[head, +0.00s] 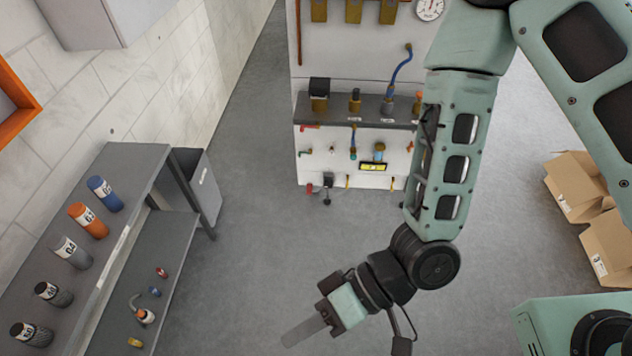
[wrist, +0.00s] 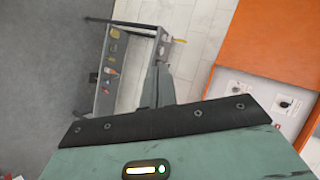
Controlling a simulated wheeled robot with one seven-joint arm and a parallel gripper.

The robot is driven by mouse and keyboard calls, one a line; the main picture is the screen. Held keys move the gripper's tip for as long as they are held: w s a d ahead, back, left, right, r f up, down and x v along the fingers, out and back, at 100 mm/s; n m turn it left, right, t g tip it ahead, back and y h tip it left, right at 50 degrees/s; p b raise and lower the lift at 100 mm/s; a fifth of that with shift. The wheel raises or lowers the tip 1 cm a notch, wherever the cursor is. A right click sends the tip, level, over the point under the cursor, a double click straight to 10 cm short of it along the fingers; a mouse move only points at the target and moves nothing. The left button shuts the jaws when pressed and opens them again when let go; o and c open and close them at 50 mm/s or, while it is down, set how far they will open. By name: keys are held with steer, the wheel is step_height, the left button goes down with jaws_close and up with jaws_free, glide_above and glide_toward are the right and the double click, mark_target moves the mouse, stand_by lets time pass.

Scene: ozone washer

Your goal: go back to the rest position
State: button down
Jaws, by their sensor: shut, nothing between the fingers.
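My gripper (head: 304,330) shows at the lower middle of the head view. Its fingers are together with nothing between them, and they point down and left over bare grey floor. It is apart from the shelf to its left. In the wrist view my closed fingers (wrist: 158,87) stick up past the dark edge of the gripper body, with the shelf behind them.
A grey two-level shelf (head: 128,215) at left holds several labelled cylinders and small fittings. A white panel (head: 310,165) with valves and hoses stands at the back. Cardboard boxes (head: 575,187) lie at right. An orange-framed unit (wrist: 270,45) shows in the wrist view. The middle floor is clear.

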steer(key=w+d+n+t+h+b, duration=0.1)
steer(key=w+d+t+h+b, duration=0.45)
steer(key=w+d+h, duration=0.55)
steer(key=s+d+r+m+b, duration=0.1)
steer(key=s+d+r+b, duration=0.2)
steer(key=d+r, duration=0.2)
step_height(320, 180, up, 3)
steer(key=shift+d+f+b, duration=0.15)
steer(key=shift+f+b, duration=0.05)
steer(key=shift+b, duration=0.15)
stand_by(1.8)
